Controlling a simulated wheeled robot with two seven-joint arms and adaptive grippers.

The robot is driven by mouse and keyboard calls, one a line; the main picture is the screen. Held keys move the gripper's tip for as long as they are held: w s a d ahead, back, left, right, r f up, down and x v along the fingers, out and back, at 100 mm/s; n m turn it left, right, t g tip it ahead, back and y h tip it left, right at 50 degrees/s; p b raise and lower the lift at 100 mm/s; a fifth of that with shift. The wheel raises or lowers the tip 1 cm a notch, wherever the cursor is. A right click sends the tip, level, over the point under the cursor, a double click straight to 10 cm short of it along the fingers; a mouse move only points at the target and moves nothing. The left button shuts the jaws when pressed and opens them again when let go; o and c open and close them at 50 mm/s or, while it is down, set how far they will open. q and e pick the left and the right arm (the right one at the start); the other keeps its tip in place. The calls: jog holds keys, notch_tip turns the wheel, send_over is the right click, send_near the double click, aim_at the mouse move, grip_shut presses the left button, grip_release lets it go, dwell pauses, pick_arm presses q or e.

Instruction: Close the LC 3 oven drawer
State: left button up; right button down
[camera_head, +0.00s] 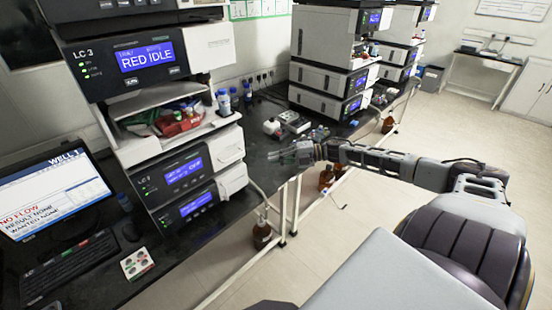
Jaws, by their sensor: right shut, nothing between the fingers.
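The LC 3 module (140,58) is at the upper left, with a blue display reading "RED IDLE". A white block (207,46) stands at its right side. Below it is an open bay (130,99) with a pale tray edge, holding red and green items (178,122). I cannot tell for sure which part is the oven drawer, or how far out it stands. My right gripper (276,156) is shut and empty over the dark bench, right of the LC 3 stack and apart from it. My left gripper is not in view.
Blue-capped bottles (223,102) stand on the shelf's right end. Lower modules (178,175) sit beneath. Another stack (325,85) stands behind my right gripper. Brown bottles (262,236) are below the bench. The floor at right is open.

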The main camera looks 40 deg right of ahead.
jog(key=shift+s+d, duration=0.15)
jog(key=shift+d, duration=0.05)
dwell(0.7)
